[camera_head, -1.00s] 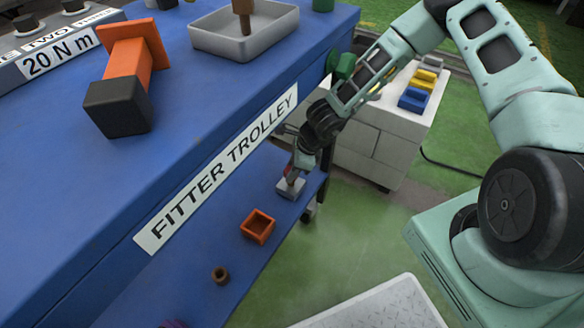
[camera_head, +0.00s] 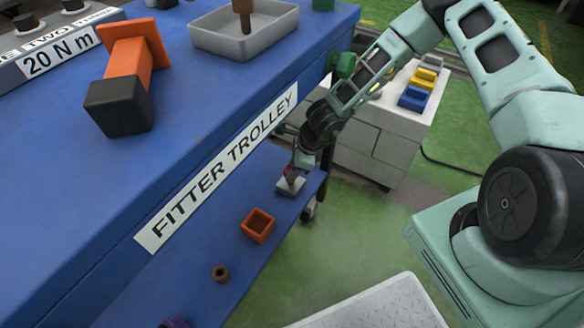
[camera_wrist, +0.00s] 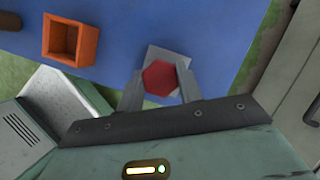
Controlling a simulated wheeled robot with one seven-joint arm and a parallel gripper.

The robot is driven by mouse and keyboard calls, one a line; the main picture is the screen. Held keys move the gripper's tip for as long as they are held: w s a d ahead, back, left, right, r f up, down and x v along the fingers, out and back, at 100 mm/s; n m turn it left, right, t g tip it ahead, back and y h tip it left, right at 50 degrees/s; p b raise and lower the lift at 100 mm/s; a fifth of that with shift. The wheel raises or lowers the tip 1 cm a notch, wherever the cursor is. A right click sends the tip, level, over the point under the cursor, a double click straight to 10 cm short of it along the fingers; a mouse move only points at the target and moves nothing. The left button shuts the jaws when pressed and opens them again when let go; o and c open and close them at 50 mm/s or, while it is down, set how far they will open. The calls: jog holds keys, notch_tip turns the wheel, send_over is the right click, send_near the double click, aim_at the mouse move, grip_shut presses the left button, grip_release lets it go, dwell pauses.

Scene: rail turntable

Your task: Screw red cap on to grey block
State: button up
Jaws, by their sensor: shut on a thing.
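The red cap (camera_wrist: 161,77) is six-sided and sits between the fingers of my gripper (camera_wrist: 160,88) in the wrist view. My gripper is shut on it. The grey block (camera_wrist: 155,52) lies directly under the cap, and its edges show around the cap. In the head view the grey block (camera_head: 291,187) rests on the lower blue shelf near its right end, with my gripper (camera_head: 292,172) just above it. I cannot tell how far the cap is seated on the block, as the fingers and the cap itself hide the joint.
The trolley's upper deck (camera_head: 215,100) overhangs the shelf. A white cabinet (camera_head: 370,140) with coloured blocks stands behind. Green floor lies to the right.

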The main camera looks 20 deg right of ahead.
jog(key=shift+f+b, duration=0.75)
jog(key=shift+f, duration=0.75)
dwell(0.3)
jog(key=shift+o, duration=0.6)
jog(key=shift+c, duration=0.8)
jog(key=shift+f+m+b, duration=0.1)
jog(key=shift+m+b, duration=0.2)
jog(key=shift+b, duration=0.05)
jog(key=shift+m+b, duration=0.3)
jog(key=m+t+b, duration=0.1)
jog(key=m, duration=0.2)
jog(key=shift+s+a+h, duration=0.1)
jog(key=shift+h, duration=0.3)
jog(key=shift+m+t+h, duration=0.3)
jog(key=shift+m+t, duration=0.2)
jog(key=shift+m, duration=0.4)
